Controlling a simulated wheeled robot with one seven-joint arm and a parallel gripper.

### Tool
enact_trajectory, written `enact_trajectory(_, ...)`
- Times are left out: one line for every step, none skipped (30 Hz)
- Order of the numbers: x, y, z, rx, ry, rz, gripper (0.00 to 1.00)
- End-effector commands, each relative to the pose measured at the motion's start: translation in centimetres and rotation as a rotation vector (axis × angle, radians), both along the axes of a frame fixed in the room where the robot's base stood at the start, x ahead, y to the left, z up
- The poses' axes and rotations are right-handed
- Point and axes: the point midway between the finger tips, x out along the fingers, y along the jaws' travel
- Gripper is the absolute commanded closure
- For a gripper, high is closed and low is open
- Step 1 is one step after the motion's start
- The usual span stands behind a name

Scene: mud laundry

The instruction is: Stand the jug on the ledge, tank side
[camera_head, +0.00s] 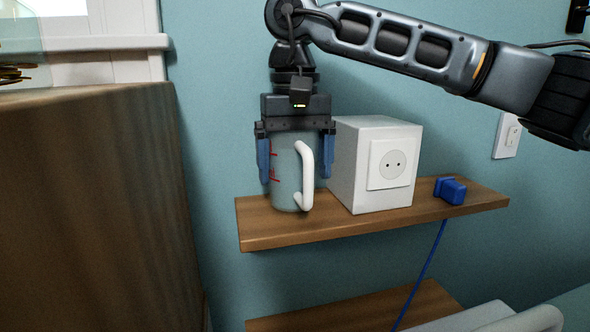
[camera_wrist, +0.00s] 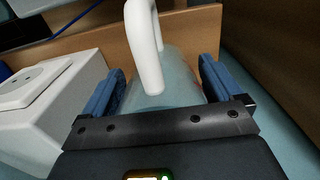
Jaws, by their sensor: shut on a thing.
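The jug (camera_head: 285,178) is a clear grey-blue vessel with red markings and a white handle (camera_head: 305,175). It is upright at the left end of the wooden ledge (camera_head: 345,226), left of the white socket box. Its base appears at the ledge surface; I cannot tell if it bears full weight. My gripper (camera_head: 296,172) points down from above, its blue fingers shut on either side of the jug. In the wrist view the jug (camera_wrist: 178,82) sits between both fingers, with its handle facing the camera.
A white box with a socket (camera_head: 392,165) stands close right of the jug. A blue plug (camera_head: 451,190) with a hanging cord lies farther right. A brown wooden cabinet (camera_head: 90,200) stands left, with a glass tank (camera_head: 20,55) partly visible on top. A lower shelf (camera_head: 355,310) is below.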

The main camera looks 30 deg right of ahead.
Motion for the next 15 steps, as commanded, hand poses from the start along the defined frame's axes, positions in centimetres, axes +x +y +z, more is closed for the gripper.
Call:
enact_trajectory(0.0,0.0,-0.6,0.001,0.001,0.000,0.63)
enact_trajectory(0.0,0.0,-0.9,0.002,0.001,0.000,0.63)
enact_trajectory(0.0,0.0,-1.2,0.003,-0.001,0.000,0.63)
enact_trajectory(0.0,0.1,-1.4,0.003,-0.002,0.001,0.63)
enact_trajectory(0.0,0.0,-1.4,0.002,-0.002,0.000,0.63)
enact_trajectory(0.0,0.0,-1.4,0.001,-0.003,0.000,0.63)
enact_trajectory(0.0,0.0,-1.4,0.001,-0.003,0.000,0.63)
enact_trajectory(0.0,0.0,-1.4,0.001,-0.003,0.000,0.63)
enact_trajectory(0.0,0.0,-1.4,0.002,-0.002,0.000,0.63)
enact_trajectory(0.0,0.0,-1.4,0.002,-0.002,0.000,0.63)
enact_trajectory(0.0,0.0,-1.5,0.002,-0.002,0.000,0.63)
enact_trajectory(0.0,0.0,-1.6,0.001,-0.002,0.000,0.63)
enact_trajectory(0.0,0.0,-1.7,0.001,-0.002,0.000,0.63)
enact_trajectory(0.0,0.0,-1.8,0.001,-0.002,0.000,0.63)
enact_trajectory(0.0,0.0,-1.9,0.001,-0.001,0.000,0.06)
